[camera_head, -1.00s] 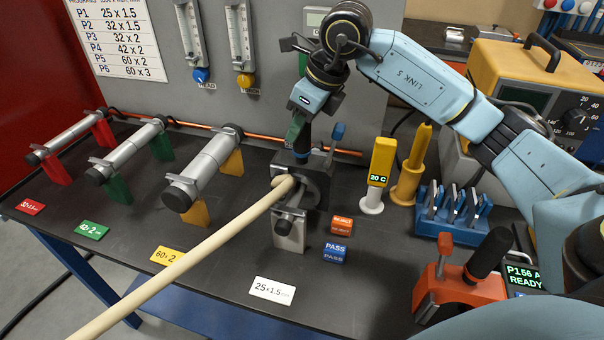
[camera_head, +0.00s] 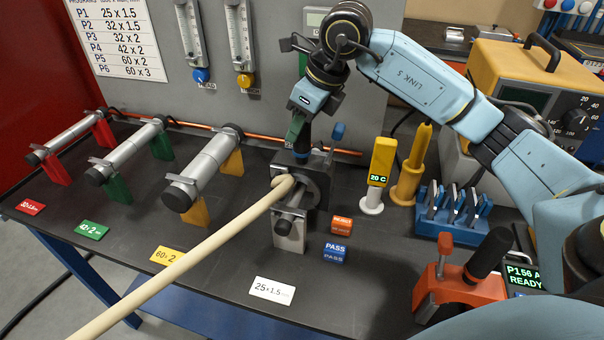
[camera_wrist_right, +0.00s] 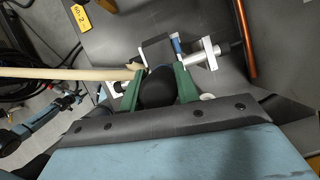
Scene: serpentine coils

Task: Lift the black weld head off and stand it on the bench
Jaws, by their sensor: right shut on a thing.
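The black weld head (camera_head: 322,168) stands on the bench (camera_head: 225,265) below my right gripper, at the end of a thick beige hose (camera_head: 190,255). A steel block with a dark knob (camera_head: 290,238) is at its front. My right gripper (camera_head: 300,128) points down, shut on the weld head's dark upright handle (camera_head: 302,148). In the right wrist view its green fingers flank the rounded black handle (camera_wrist_right: 157,90). The hose and bright metal clamp parts (camera_wrist_right: 205,56) show beyond it. Whether the head bears on the bench is hidden. My left gripper is out of view.
Tubes on coloured stands (camera_head: 205,170) are to the left. A copper pipe (camera_head: 345,152) runs behind. To the right are a yellow gauge (camera_head: 382,160), a blue rack (camera_head: 445,225) and an orange clamp tool (camera_head: 455,290). PASS and REJECT blocks (camera_head: 335,250) sit close right. Bench front is partly clear.

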